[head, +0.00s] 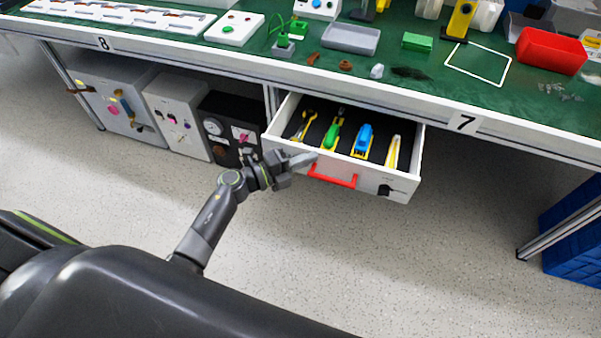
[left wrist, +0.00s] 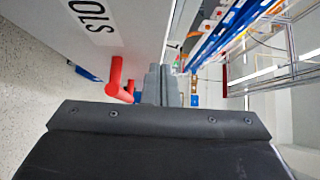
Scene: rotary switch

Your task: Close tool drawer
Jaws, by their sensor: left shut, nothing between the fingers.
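The tool drawer (head: 408,170) is white and hangs open under the workbench. Several tools with yellow, green and blue parts lie on its dark bottom. Its red handle (head: 333,176) is on the front panel and also shows in the left wrist view (left wrist: 115,80), just left of my fingers. A black knob (head: 385,190) sits at the right of the drawer front. My left gripper (head: 312,157) is shut and empty, its tips by the top edge of the drawer front, above the handle's left end. Whether it touches the drawer I cannot tell. My right gripper is out of view.
The green workbench (head: 290,62) above holds a red bin (head: 551,50), a grey tray (head: 350,38) and small parts. Grey cabinets (head: 178,112) stand under it at left. Blue crates (head: 575,240) stand at right. The floor in front is clear.

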